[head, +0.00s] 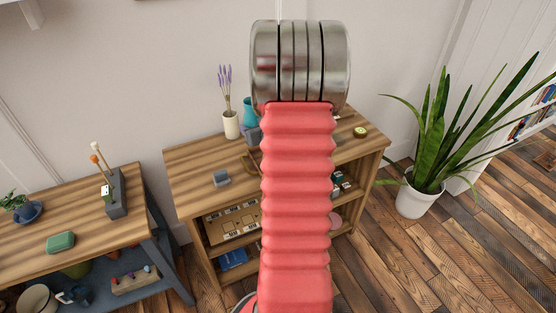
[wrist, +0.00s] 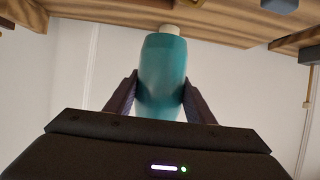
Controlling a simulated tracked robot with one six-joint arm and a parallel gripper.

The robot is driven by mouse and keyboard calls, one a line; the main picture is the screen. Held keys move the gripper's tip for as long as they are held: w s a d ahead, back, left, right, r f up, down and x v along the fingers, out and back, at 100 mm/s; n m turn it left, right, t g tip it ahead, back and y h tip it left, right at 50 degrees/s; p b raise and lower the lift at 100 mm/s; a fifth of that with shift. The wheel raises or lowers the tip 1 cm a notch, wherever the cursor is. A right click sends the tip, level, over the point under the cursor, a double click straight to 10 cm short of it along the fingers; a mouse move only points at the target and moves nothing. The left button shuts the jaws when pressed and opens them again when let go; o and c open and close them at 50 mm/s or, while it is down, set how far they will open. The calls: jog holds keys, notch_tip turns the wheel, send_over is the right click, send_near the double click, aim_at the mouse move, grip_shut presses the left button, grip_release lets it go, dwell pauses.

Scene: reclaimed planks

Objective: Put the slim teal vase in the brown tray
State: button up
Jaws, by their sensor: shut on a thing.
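A teal vase (wrist: 163,75) fills the space between my gripper's two dark fingers (wrist: 160,98) in the wrist view. The fingers press on its sides, and a pale end shows above it. In the head view my red arm hides my gripper. A teal vase (head: 249,112) shows just left of the arm, above the back of the wooden cabinet; I cannot tell if it is the held one. A brown edge (head: 249,163), perhaps the brown tray, shows on the cabinet top, mostly hidden by my arm.
On the wooden cabinet (head: 190,155) stand a white vase with lavender (head: 231,124), a grey block (head: 221,178) and a small green round thing (head: 360,132). A lower table (head: 80,212) is at left, a potted plant (head: 417,200) at right.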

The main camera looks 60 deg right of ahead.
jog(key=shift+m, duration=0.3)
jog(key=s+d, duration=0.3)
jog(key=shift+s+f, duration=0.1)
jog(key=shift+f, duration=0.15)
jog(key=shift+f, duration=2.9)
jog(key=shift+f, duration=2.1)
jog(key=o, duration=1.3)
jog(key=shift+f, duration=0.1)
jog(key=shift+c, duration=0.2)
